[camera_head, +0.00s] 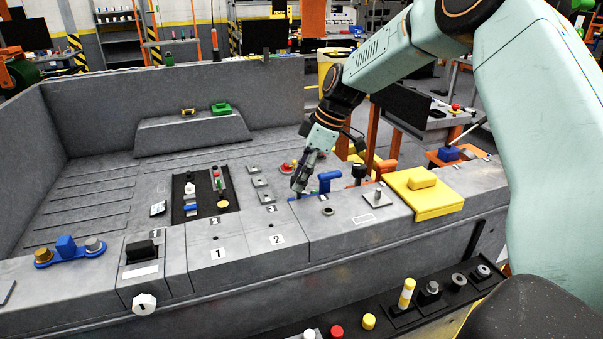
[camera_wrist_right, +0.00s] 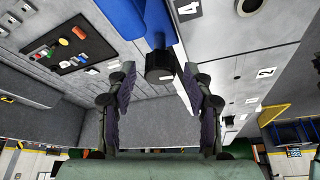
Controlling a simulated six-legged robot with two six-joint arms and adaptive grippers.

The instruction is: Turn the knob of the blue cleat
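The blue cleat (camera_head: 327,181) stands on the grey console ledge, just right of my right gripper (camera_head: 300,181). In the right wrist view the blue cleat (camera_wrist_right: 157,18) comes in from the top, with a dark ribbed knob (camera_wrist_right: 159,66) at its near end. My right gripper (camera_wrist_right: 159,84) is open there, one finger on each side of the knob. A gap shows between the knob and each finger. In the head view the gripper covers the knob. My left gripper is not in view.
A yellow block (camera_head: 424,193) sits on the ledge to the right. A blue base with brass and grey knobs (camera_head: 68,249) is at far left. A black panel (camera_head: 206,193) with small parts lies in the bed. Number plates mark the ledge.

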